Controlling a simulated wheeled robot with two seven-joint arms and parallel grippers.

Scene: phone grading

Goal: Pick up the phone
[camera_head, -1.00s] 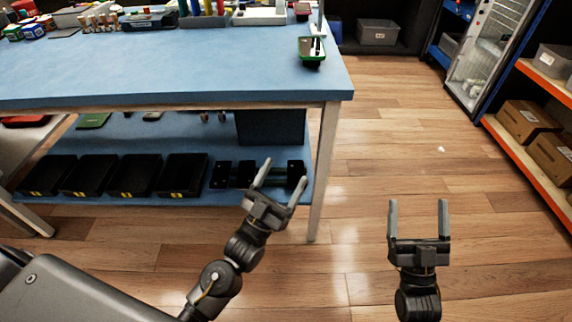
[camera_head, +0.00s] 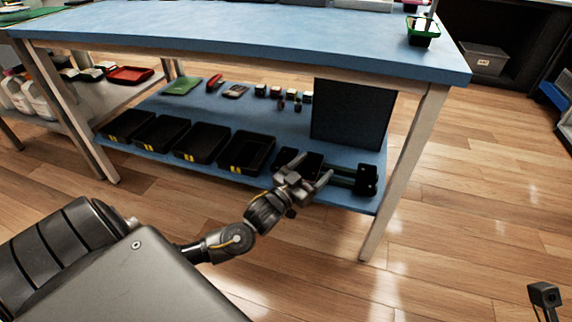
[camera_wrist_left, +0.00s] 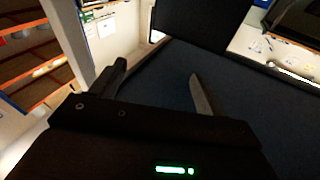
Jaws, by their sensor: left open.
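I cannot make out a phone for certain in either view. My left gripper (camera_head: 314,170) is open, with nothing seen between its fingers, in front of the lower shelf (camera_head: 225,105) of the blue workbench. In the head view it overlaps a black tray and the black-and-green rack (camera_head: 355,178) at the shelf's right end; the exact gap is unclear. In the left wrist view its two fingers (camera_wrist_left: 160,80) stand apart over a dark blue surface. A dark part at the lower right, seemingly my right gripper (camera_head: 545,295), shows only partly; its jaws cannot be read.
Several black trays (camera_head: 190,140) with yellow labels line the shelf's front. Behind them lie a green flat item (camera_head: 183,86) and small boxes. A dark panel (camera_head: 350,112) stands at the right. The table leg (camera_head: 405,170) is right of my gripper.

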